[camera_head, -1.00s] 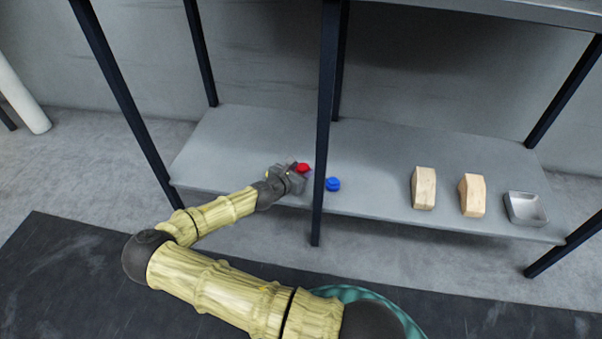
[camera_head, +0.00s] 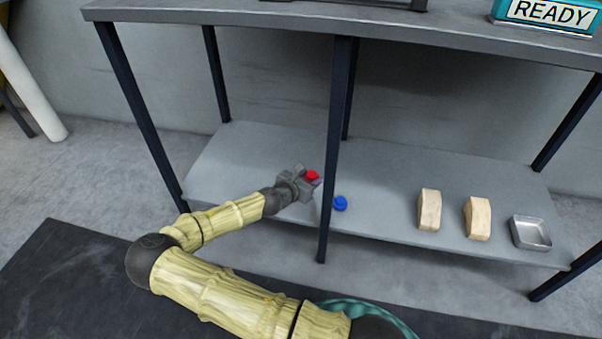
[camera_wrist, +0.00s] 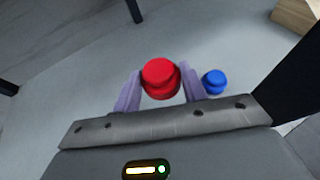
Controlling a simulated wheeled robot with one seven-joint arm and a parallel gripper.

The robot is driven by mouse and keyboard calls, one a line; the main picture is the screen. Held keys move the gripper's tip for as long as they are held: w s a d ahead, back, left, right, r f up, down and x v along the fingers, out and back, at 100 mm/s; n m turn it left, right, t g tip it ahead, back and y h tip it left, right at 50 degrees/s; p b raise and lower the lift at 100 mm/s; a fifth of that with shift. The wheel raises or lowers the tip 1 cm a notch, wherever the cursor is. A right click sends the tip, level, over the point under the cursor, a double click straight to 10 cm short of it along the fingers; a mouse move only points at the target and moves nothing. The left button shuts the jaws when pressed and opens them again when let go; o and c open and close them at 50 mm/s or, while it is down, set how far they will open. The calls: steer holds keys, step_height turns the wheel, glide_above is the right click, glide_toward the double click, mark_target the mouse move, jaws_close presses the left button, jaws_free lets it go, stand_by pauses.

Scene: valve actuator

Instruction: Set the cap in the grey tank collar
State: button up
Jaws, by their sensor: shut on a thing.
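A red cap (camera_head: 312,175) is between the fingers of my gripper (camera_head: 308,182) at the left part of the lower shelf. In the wrist view the red cap (camera_wrist: 160,78) shows from above as a stepped round knob, with the fingers of my gripper (camera_wrist: 160,92) shut on its two sides. A blue cap (camera_head: 341,203) of like shape stands on the shelf to the right of my gripper; it also shows in the wrist view (camera_wrist: 214,81). No grey tank collar can be made out in either view.
The lower shelf (camera_head: 385,185) is grey. A dark post (camera_head: 336,150) stands between my gripper and the shelf's right part, which holds two wooden blocks (camera_head: 429,209) (camera_head: 478,218) and a grey tray (camera_head: 531,245). The upper shelf (camera_head: 220,14) bears a teal READY sign (camera_head: 548,14).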

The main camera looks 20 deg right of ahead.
steer(key=s+a+r+n+t+y+p, duration=0.2)
steer(key=r+p, duration=1)
steer(key=p, duration=0.6)
steer(key=s+a+r+n+t+y+p, duration=0.2)
steer(key=s+a+r+n+y+p, duration=0.3)
steer(key=r+p, duration=0.8)
steer(key=s+a+r+n+t+y+p, duration=0.2)
steer(key=s+a+r+n+y+p, duration=0.2)
steer(key=r+p, duration=0.9)
steer(key=p, duration=1)
steer(key=shift+a, duration=0.4)
